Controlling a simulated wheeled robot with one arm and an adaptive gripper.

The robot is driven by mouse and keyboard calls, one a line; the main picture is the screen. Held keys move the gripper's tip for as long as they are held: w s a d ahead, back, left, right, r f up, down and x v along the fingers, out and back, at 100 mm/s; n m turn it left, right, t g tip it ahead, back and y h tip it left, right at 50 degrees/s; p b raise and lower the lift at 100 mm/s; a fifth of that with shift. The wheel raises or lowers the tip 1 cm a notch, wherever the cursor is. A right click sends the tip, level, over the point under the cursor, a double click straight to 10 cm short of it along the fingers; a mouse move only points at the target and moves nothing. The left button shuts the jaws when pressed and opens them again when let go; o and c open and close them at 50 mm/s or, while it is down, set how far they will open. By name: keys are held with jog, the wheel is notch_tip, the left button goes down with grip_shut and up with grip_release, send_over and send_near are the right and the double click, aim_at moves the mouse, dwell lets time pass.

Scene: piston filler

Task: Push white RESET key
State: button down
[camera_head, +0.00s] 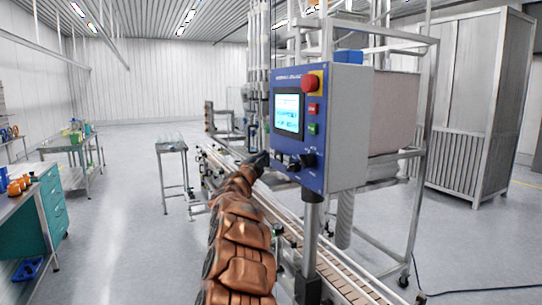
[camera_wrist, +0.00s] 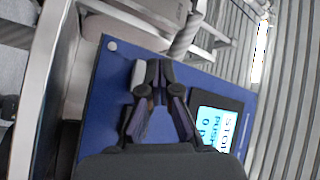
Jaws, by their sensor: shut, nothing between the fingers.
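The blue control panel (camera_head: 315,173) is on the front of a grey box above the conveyor. It carries a lit screen (camera_head: 288,113), a red mushroom button (camera_head: 311,82), a small red key (camera_head: 313,109), a green key (camera_head: 313,128) and dark knobs (camera_head: 307,161) low down. I cannot make out a white RESET key; my gripper covers part of the lower left. My gripper (camera_head: 264,157) is shut and empty at the panel's lower left edge. In the wrist view my gripper (camera_wrist: 152,72) is in front of the blue panel (camera_wrist: 105,88), beside the screen (camera_wrist: 213,127); contact is unclear.
A conveyor (camera_head: 338,277) runs below the panel, with a metal post (camera_head: 309,235) holding the box. A metal frame (camera_head: 428,100) stands behind. A small table (camera_head: 171,148) and a teal workbench (camera_head: 52,205) are at the left. Open floor lies between them.

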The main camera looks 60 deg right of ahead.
jog(key=shift+d, duration=0.1)
jog(key=shift+s+d, duration=0.3)
jog(key=shift+s+d, duration=0.25)
jog(key=shift+d, duration=0.1)
dwell(1.2)
jog(key=shift+a, duration=0.1)
jog(key=shift+w+a, duration=0.45)
jog(key=shift+a, duration=0.15)
jog(key=shift+a, duration=0.1)
jog(key=shift+w+a+p, duration=0.2)
jog(key=shift+w+a, duration=0.5)
jog(key=shift+a, duration=0.3)
jog(key=shift+w+a+p, duration=0.2)
jog(key=shift+w+a, duration=0.5)
jog(key=shift+a, duration=0.3)
